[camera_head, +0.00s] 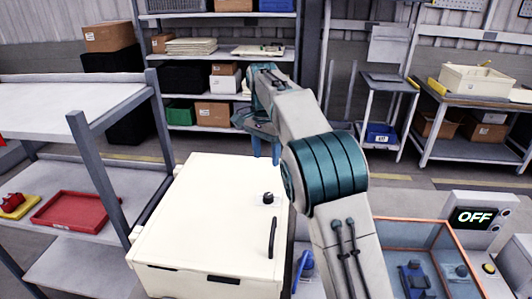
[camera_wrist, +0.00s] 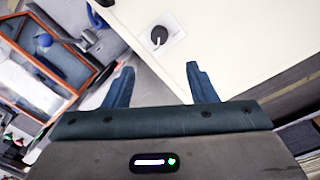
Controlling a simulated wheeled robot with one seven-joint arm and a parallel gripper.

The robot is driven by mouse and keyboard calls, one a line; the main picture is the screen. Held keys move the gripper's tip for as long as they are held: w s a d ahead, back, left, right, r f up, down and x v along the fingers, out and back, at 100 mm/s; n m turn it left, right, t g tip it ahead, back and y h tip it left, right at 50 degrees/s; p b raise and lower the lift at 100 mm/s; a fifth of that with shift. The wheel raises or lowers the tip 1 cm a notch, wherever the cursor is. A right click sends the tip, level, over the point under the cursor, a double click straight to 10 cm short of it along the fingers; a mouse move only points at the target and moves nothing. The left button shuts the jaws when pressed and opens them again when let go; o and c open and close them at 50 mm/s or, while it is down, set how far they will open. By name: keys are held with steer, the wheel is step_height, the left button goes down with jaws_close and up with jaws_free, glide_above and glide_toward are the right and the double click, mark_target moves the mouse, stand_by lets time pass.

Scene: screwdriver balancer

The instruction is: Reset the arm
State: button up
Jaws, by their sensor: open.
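My arm reaches forward over the right edge of a white cabinet (camera_head: 215,215). My gripper (camera_head: 265,150) hangs at the arm's far end, beyond the cabinet's back right corner. In the wrist view my gripper (camera_wrist: 160,80) has its two blue fingers spread apart with nothing between them. The cabinet's white top (camera_wrist: 235,50) shows past the fingers, with a black knob (camera_wrist: 158,36) on it. The head view also shows this knob (camera_head: 268,198) near a dark handle (camera_head: 272,238). No object is held.
An orange-framed glass box (camera_head: 425,255) stands at the right, beside a panel reading OFF (camera_head: 472,217). A blue item (camera_head: 303,265) lies between cabinet and box. A cart with a red tray (camera_head: 75,210) is at the left. Loaded shelves (camera_head: 220,55) stand behind.

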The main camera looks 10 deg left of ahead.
steer(key=shift+r, duration=0.1)
steer(key=s+d+r+n+t+y, duration=0.1)
steer(key=s+d+r+n+t, duration=0.3)
steer(key=s+d, duration=0.9)
steer(key=s+d+f+n, duration=0.1)
steer(key=s+d+f, duration=0.1)
steer(key=s, duration=0.4)
steer(key=s+d+f+n, duration=0.1)
steer(key=s+d+f, duration=0.2)
steer(key=s+d, duration=0.2)
steer(key=s+d+f, duration=0.2)
steer(key=s+d, duration=0.2)
steer(key=s, duration=0.4)
steer(key=shift+s+f+n+h, duration=0.3)
steer(key=shift+n, duration=0.1)
